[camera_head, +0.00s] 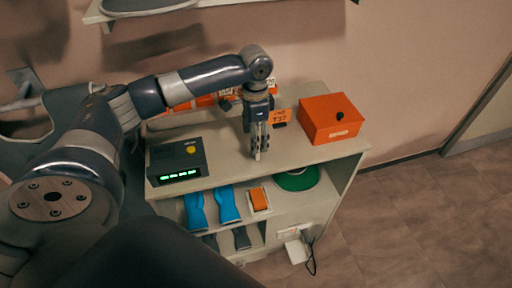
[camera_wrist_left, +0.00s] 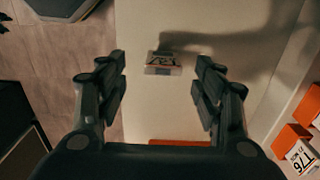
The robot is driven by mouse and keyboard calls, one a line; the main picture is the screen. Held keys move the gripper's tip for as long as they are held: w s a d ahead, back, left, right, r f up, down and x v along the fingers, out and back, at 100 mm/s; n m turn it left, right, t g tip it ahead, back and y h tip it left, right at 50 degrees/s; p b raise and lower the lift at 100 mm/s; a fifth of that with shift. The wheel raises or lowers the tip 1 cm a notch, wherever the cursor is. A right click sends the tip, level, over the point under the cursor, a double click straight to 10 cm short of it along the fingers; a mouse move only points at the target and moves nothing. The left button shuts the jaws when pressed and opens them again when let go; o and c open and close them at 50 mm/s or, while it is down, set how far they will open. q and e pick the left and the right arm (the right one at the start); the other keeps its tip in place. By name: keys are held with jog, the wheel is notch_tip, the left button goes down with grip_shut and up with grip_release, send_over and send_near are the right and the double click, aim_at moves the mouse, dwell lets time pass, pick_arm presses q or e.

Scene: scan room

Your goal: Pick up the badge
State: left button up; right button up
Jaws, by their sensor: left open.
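My left gripper (camera_head: 257,150) points down over the pale shelf top, its fingers apart. In the left wrist view the left gripper (camera_wrist_left: 160,82) has nothing clasped between its fingers. A small pale block with dark lettering and an orange-brown edge (camera_wrist_left: 162,63), seemingly the badge, lies on the shelf top beyond the fingertips, between them in the picture. I cannot tell the height gap. In the head view the gripper hides most of that spot. My right gripper is not in view.
An orange tag (camera_head: 280,116) stands behind the gripper. Blue items (camera_head: 229,205) and a green roll (camera_head: 296,180) lie below.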

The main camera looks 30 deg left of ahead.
pick_arm(q)
jog(key=shift+w+f, duration=0.1)
jog(key=shift+f, duration=0.25)
notch_tip(320, 180, down, 4)
jog(key=shift+w+r+p, duration=0.15)
jog(key=shift+r+p, duration=0.05)
jog(key=shift+p, duration=0.8)
jog(key=shift+f, duration=0.55)
jog(key=c, duration=1.1)
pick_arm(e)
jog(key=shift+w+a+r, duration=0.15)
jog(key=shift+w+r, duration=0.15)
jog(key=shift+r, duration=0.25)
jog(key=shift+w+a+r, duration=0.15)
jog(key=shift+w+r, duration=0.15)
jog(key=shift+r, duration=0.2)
